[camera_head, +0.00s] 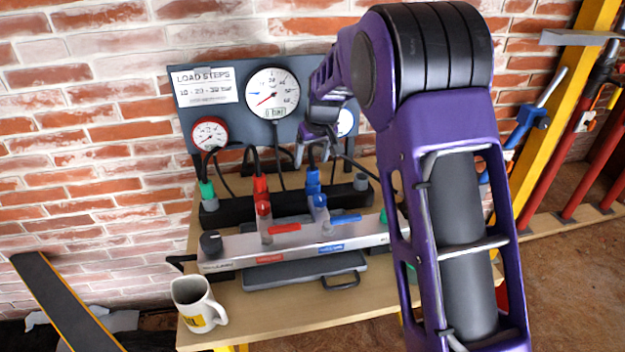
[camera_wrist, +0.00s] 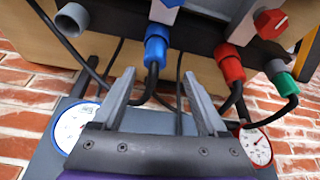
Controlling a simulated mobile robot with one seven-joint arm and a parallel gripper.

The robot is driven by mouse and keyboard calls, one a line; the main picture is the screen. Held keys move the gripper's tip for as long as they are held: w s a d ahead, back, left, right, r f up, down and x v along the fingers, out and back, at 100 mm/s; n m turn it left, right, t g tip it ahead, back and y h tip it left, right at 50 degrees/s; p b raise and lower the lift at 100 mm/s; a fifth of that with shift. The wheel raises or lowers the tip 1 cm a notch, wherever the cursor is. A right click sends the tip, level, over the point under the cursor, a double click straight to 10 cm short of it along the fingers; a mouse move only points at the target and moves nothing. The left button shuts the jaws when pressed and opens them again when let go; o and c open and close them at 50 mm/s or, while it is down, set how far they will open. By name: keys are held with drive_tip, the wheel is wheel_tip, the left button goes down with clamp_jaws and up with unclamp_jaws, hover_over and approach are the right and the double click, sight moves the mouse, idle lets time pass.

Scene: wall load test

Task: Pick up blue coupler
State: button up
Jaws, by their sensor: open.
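The blue coupler (camera_head: 313,183) sits upright on the black manifold bar, beside a red coupler (camera_head: 260,187). In the wrist view, where the scene appears upside down, the blue coupler (camera_wrist: 157,42) has a black hose running from it between my fingers. My gripper (camera_head: 312,148) is just above the blue coupler in the head view and partly hidden by my purple arm. In the wrist view my gripper (camera_wrist: 158,76) is open, with the coupler just beyond the fingertips and no visible contact.
A gauge panel (camera_head: 240,124) stands behind against the brick wall. Black hoses hang close around my fingers. The red coupler (camera_wrist: 229,63) and a green coupler (camera_wrist: 284,80) are nearby. A white mug (camera_head: 197,304) stands at the front left of the wooden table (camera_head: 262,330).

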sight(314, 165)
drive_tip(key=shift+d+b+x, duration=0.15)
drive_tip(key=shift+x, duration=0.75)
drive_tip(key=shift+d+b+x, duration=0.1)
drive_tip(key=shift+d+x, duration=0.1)
drive_tip(key=shift+x, duration=0.7)
drive_tip(key=shift+d+b+x, duration=0.15)
drive_tip(key=shift+x, duration=0.8)
drive_tip(key=shift+s, duration=0.15)
clamp_jaws()
